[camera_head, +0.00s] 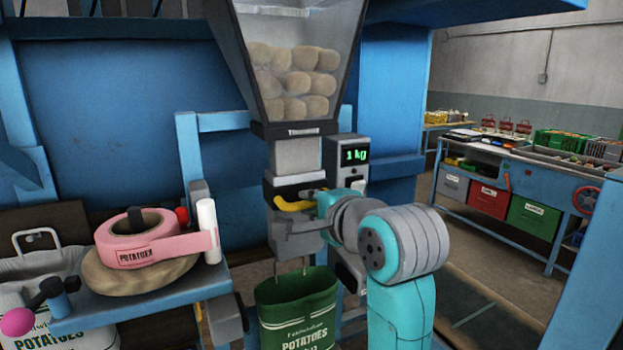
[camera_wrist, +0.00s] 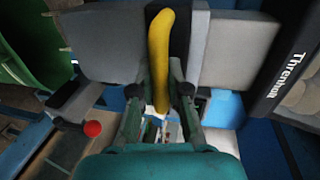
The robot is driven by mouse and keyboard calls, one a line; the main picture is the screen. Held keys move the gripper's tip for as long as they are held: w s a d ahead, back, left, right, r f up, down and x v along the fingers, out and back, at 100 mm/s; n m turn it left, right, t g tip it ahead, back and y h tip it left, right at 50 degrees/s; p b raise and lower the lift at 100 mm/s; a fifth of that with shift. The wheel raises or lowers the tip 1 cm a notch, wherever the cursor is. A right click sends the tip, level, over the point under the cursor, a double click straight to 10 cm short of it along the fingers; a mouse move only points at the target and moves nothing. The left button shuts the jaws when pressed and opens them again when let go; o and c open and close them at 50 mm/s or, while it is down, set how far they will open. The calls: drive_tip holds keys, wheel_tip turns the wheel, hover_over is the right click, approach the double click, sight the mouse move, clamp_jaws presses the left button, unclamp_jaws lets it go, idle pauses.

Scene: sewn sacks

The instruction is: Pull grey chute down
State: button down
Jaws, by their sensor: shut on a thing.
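The grey chute (camera_head: 297,157) hangs under a clear hopper, with a grey lower section (camera_head: 297,240) below its yellow handle (camera_head: 290,204). In the wrist view the chute's grey body (camera_wrist: 238,50) lies either side of a dark gap, with the curved yellow handle (camera_wrist: 159,45) running down the middle. My gripper (camera_head: 314,200) reaches in from the right and is shut on the yellow handle. In the wrist view its two fingers (camera_wrist: 161,90) stand either side of the handle. A green potato sack (camera_head: 298,310) hangs open below the chute.
The hopper (camera_head: 340,60) holds several potatoes. A scale display (camera_head: 356,155) reading 1 kg is just right of the chute. A blue workbench (camera_head: 530,200) with bins stands at right.

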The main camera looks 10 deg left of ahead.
approach(302, 247)
drive_tip(key=x, duration=0.5)
drive_tip(key=shift+w+a+f, duration=0.1)
drive_tip(key=shift+w, duration=0.05)
drive_tip(key=shift+f, duration=0.1)
drive_tip(key=c, duration=1.1)
unclamp_jaws()
drive_tip(key=shift+c, duration=0.2)
drive_tip(key=shift+r, duration=0.2)
drive_tip(key=v, duration=1.2)
drive_tip(key=shift+f, duration=0.1)
